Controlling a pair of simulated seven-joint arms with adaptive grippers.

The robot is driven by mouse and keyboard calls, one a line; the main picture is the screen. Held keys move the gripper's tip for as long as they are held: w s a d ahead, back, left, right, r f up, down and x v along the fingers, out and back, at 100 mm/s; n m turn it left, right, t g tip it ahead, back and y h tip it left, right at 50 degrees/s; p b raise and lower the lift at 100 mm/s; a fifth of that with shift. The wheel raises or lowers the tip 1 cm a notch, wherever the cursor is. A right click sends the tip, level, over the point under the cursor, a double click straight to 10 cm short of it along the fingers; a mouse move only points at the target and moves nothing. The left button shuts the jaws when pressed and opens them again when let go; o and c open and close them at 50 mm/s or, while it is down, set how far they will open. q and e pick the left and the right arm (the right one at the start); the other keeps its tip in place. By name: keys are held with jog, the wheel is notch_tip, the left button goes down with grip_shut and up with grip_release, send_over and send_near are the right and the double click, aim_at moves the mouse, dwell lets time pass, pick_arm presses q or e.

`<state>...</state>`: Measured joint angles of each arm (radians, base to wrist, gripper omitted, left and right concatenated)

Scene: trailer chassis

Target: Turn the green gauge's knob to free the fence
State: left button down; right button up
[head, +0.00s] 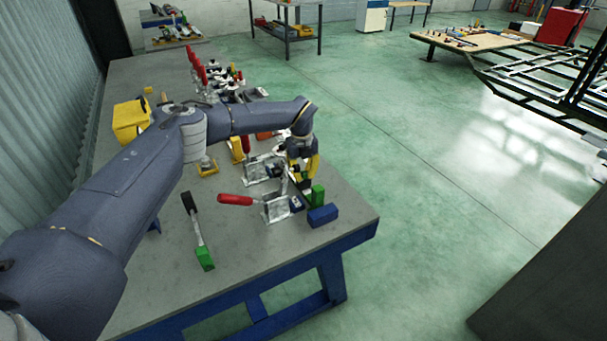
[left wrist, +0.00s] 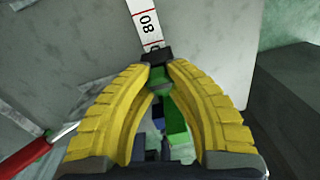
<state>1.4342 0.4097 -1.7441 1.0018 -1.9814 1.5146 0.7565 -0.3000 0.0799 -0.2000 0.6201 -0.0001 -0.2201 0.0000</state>
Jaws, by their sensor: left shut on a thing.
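My left gripper (head: 304,186) points down over the near right corner of the bench, with yellow fingers around a small part of the green gauge (head: 318,195). In the left wrist view the gripper (left wrist: 157,82) is shut on the green knob (left wrist: 159,76), below a black slider. A white scale (left wrist: 147,25) with red marks and the number 80 runs up from the slider. Green parts of the gauge (left wrist: 174,122) show between the fingers. The fingers hide much of the knob and the fence. My right gripper is not in view.
A blue block (head: 323,215) sits beside the gauge near the bench edge. A red-handled clamp (head: 236,200) is just left. Several more clamps stand farther back.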

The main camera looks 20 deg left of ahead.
aim_at(302, 173)
pick_arm(q)
jog(key=shift+n, duration=0.3)
jog(key=c, duration=1.1)
grip_release()
notch_tip(302, 173, up, 12)
jog(key=shift+s+a, duration=0.15)
jog(key=shift+a, duration=0.05)
